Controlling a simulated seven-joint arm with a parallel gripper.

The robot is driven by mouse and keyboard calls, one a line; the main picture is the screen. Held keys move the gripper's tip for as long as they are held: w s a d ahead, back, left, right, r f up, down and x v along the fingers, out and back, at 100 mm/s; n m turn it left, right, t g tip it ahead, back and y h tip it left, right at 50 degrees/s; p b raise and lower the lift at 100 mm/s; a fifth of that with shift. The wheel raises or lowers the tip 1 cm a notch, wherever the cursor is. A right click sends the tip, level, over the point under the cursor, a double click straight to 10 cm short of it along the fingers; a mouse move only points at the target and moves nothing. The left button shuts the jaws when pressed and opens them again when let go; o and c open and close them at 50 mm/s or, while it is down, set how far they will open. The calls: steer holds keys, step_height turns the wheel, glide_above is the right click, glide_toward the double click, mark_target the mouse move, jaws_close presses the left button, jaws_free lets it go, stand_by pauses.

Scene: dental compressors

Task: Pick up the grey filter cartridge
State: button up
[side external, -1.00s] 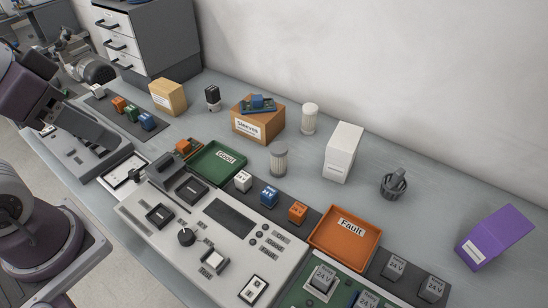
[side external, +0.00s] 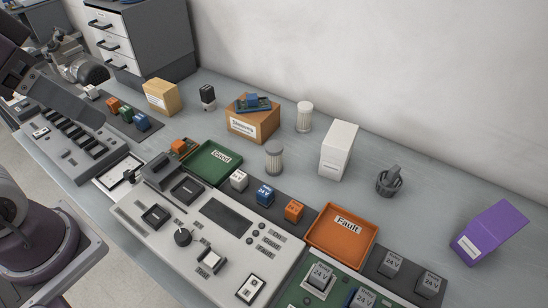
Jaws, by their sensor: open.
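The grey filter cartridge (side external: 274,158) stands upright on the grey bench in the side view, behind the control panel and right of the green Good tray. It has a grey cap and a paler ribbed body, and nothing touches it. A similar white cartridge (side external: 304,117) stands behind it to the right. My gripper (side external: 72,108) is at the upper left, above the left part of the bench and far from the grey cartridge. It is open; its fingertips are hard to make out.
The green Good tray (side external: 192,174), a brown box (side external: 240,127) and a white box (side external: 339,150) stand around the cartridge. A dark grey slotted part (side external: 389,182), an orange Fault tray (side external: 314,237) and a purple box (side external: 488,236) are farther right. Bare bench surrounds the cartridge.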

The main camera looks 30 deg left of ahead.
steer(key=w+d+n+g+h, duration=0.2)
steer(key=w+d+n+h, duration=0.2)
steer(key=d, duration=0.3)
steer(key=n+t+h, duration=0.4)
steer(key=n+h, duration=0.3)
steer(key=n, duration=1.5)
glide_above(274, 159)
steer(key=a, duration=0.4)
steer(key=shift+m, duration=0.4)
steer(key=f, duration=1.7)
steer(key=s+f, duration=0.1)
steer(key=f, duration=0.8)
steer(key=shift+d+f, duration=0.15)
steer(key=shift+d, duration=0.1)
steer(key=shift+w+d+f, duration=0.2)
steer(key=shift+f, duration=0.1)
steer(key=x, duration=0.6)
steer(key=shift+w+a+f, duration=0.15)
steer(key=shift+w+f, duration=0.15)
steer(key=shift+w, duration=0.15)
jaws_close()
